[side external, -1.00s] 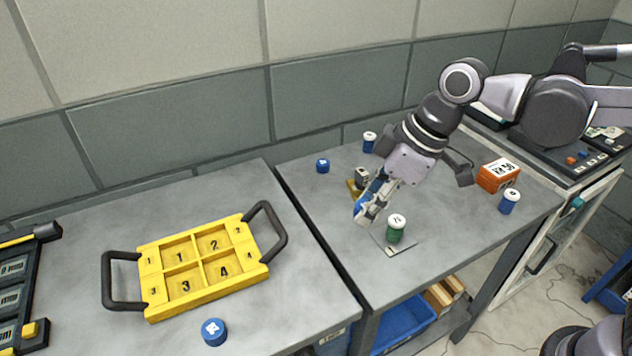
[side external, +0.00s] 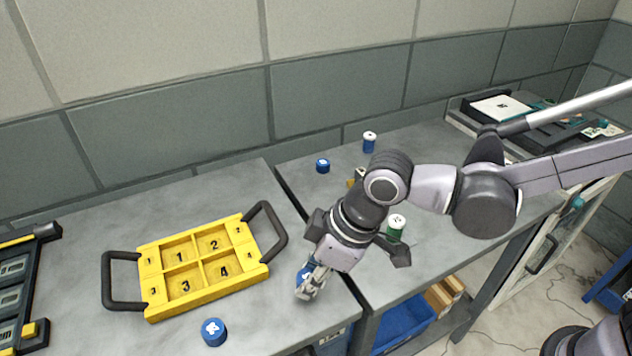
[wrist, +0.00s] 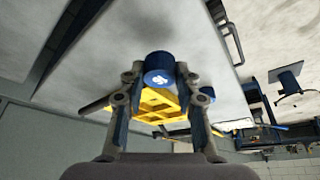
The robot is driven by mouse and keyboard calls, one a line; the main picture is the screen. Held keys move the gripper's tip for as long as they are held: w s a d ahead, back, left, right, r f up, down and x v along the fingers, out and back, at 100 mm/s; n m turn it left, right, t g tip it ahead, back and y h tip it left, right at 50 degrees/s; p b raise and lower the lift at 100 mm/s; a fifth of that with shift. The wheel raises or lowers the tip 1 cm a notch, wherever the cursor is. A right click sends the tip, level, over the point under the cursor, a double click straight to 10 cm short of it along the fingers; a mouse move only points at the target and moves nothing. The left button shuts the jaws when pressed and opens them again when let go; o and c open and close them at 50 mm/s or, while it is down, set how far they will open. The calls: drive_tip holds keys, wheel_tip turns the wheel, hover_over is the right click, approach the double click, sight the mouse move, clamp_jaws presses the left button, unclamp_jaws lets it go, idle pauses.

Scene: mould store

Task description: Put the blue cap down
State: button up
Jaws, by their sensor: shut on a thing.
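My gripper (side external: 306,284) is shut on a blue cap (side external: 303,273) near the right front part of the left table, to the right of the yellow tray (side external: 150,312). I cannot tell how far the cap is above the tabletop. In the wrist view the held blue cap (wrist: 159,66) sits between the two fingers, with a white mark on its face. The yellow tray also shows behind it in the wrist view (wrist: 160,98). Another blue cap (side external: 213,332) lies on the left table in front of the tray, and one more (side external: 322,166) lies on the right table.
The yellow tray has four empty numbered compartments and black handles. A green jar (side external: 397,227) and a blue jar (side external: 369,142) with white lids stand on the right table. A gap separates the two tables.

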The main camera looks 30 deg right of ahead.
drive_tip(key=shift+f, duration=1.45)
drive_tip(key=shift+f, duration=0.1)
drive_tip(key=o, duration=0.9)
drive_tip(key=v, duration=1.2)
drive_tip(key=d+f+m+t+h, duration=0.1)
drive_tip(key=d+m, duration=0.2)
drive_tip(key=d, duration=0.6)
drive_tip(key=d+f+m+t+h, duration=0.1)
drive_tip(key=d+m+t, duration=0.1)
drive_tip(key=d, duration=0.7)
drive_tip(key=d+f+m+t+h, duration=0.1)
drive_tip(key=d+m, duration=0.4)
drive_tip(key=d, duration=0.5)
drive_tip(key=shift+s+f+h, duration=0.25)
drive_tip(key=shift+f+h, duration=0.05)
drive_tip(key=shift+a, duration=0.1)
